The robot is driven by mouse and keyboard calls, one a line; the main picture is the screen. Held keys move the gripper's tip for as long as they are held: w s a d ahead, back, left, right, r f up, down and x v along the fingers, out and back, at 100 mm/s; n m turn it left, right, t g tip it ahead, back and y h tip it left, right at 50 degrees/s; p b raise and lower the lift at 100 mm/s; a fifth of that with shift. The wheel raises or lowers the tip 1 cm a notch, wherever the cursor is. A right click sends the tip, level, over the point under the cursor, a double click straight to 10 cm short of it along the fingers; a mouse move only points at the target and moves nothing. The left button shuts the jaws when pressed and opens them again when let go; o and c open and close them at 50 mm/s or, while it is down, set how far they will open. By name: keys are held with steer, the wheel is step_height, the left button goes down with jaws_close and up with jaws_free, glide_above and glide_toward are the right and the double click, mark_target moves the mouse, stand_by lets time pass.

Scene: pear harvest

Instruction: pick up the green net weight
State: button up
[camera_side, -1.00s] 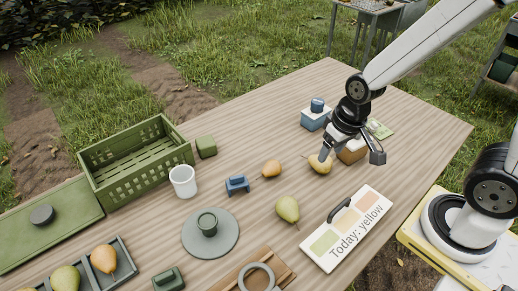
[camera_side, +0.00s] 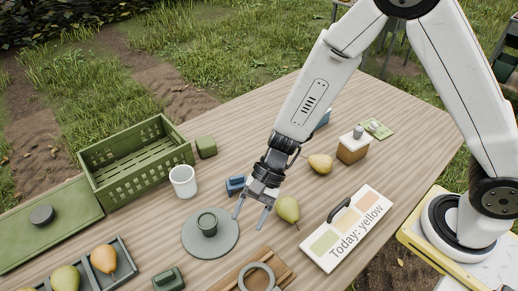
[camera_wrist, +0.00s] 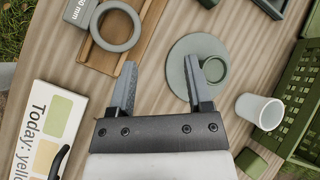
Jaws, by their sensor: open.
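A dark green block with a raised handle (camera_side: 168,279), which looks like the green net weight, sits on the table at the front, right of the pear tray. Only its edge shows at the top of the wrist view (camera_wrist: 208,3). My gripper (camera_side: 249,220) is open and empty, fingers pointing down, above the table between the grey disc (camera_side: 190,236) and a green pear (camera_side: 288,208). It is apart from the green block, up and right of it in the side view. In the wrist view, my gripper's (camera_wrist: 159,62) right finger overlaps the disc's edge.
A green cup (camera_side: 207,222) stands on the disc. A blue handled block (camera_side: 234,185) is partly behind my gripper. A wooden tray with a grey ring (camera_side: 257,278) lies right of the green block. A white cup (camera_side: 183,182), green cube (camera_side: 206,146) and crate (camera_side: 130,160) stand farther back.

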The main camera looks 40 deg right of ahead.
mark_target(170, 272)
steer(key=w+a+f+m+t+y, duration=0.1)
steer(key=a+f+m, duration=0.1)
steer(key=a+m, duration=0.1)
steer(key=w+a+f+m+t+y, duration=0.1)
steer(key=a+f+m+y, duration=0.1)
steer(key=a, duration=0.3)
steer(key=w+a+f+m+t+y, duration=0.1)
steer(key=a+f+m, duration=0.2)
steer(key=a, duration=0.2)
steer(key=shift+w+f+m+t+y, duration=0.3)
steer(key=shift+w+f+m+y, duration=0.05)
steer(key=shift+f+m+y, duration=0.05)
steer(key=shift+w+a+f+m+t, duration=0.25)
steer(key=shift+a+f+m+t, duration=0.05)
steer(key=shift+f+m+t, duration=0.1)
steer(key=shift+a, duration=0.1)
steer(key=shift+x, duration=1.2)
steer(key=shift+x, duration=2.6)
steer(key=shift+s+a+r, duration=0.1)
steer(key=shift+r, duration=0.15)
jaws_close()
